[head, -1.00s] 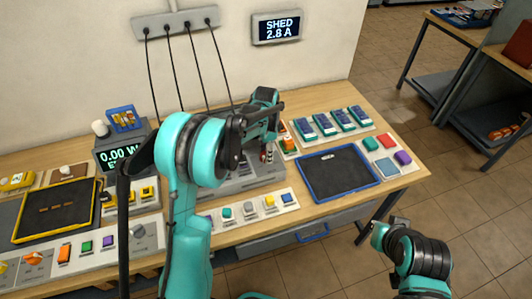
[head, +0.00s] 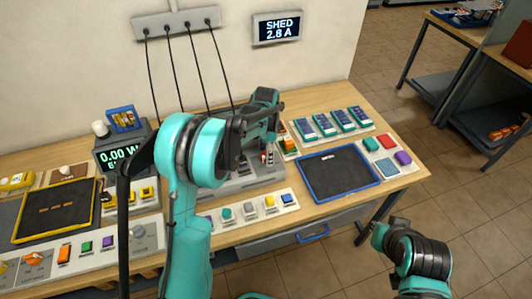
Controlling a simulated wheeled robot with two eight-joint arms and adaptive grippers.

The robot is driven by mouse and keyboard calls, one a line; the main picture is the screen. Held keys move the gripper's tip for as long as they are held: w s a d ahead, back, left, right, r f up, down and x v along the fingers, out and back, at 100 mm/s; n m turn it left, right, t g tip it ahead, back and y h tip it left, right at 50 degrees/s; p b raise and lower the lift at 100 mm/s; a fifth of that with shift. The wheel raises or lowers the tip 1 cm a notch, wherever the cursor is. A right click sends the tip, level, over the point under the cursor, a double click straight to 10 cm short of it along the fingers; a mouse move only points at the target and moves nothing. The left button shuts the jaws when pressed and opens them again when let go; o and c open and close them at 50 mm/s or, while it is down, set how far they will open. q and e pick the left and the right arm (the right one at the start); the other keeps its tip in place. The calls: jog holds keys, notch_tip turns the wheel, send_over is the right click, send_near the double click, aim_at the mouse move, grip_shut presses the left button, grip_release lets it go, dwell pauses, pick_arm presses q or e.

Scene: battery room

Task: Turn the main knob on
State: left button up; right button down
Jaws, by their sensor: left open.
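My left gripper (head: 270,118) is open over the back of the bench, in front of the wall and above a grey unit (head: 245,181) that my left arm partly covers. Its fingertips are small and partly hidden, and I see nothing held. Several knobs show: an orange knob (head: 36,258) and a grey knob (head: 138,231) on the front left panel strip. I cannot read a label that marks the main knob; it may be hidden behind my arm. My right arm shows at the lower right, with its gripper not discernible.
A display (head: 125,157) reads 0.00 W; a wall display (head: 277,28) reads SHED 2.8 A. Cables hang from a wall bar (head: 177,21). A blue-rimmed dark tray (head: 339,173), blue-teal modules (head: 335,122) and coloured blocks (head: 387,143) occupy the right side.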

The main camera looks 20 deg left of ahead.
pick_arm(q)
notch_tip(320, 180, up, 12)
dwell(0.5)
dwell(0.3)
jog(key=s+r+n+t+b, duration=0.3)
jog(key=s+n, duration=0.2)
jog(key=s, duration=0.7)
jog(key=s+f+n+t+b, duration=0.2)
jog(key=s+f+n+t, duration=0.2)
jog(key=s, duration=1)
notch_tip(320, 180, down, 3)
jog(key=shift+d+f+n, duration=0.1)
jog(key=shift+d+n, duration=0.05)
jog(key=shift+n, duration=1.05)
jog(key=shift+w, duration=0.1)
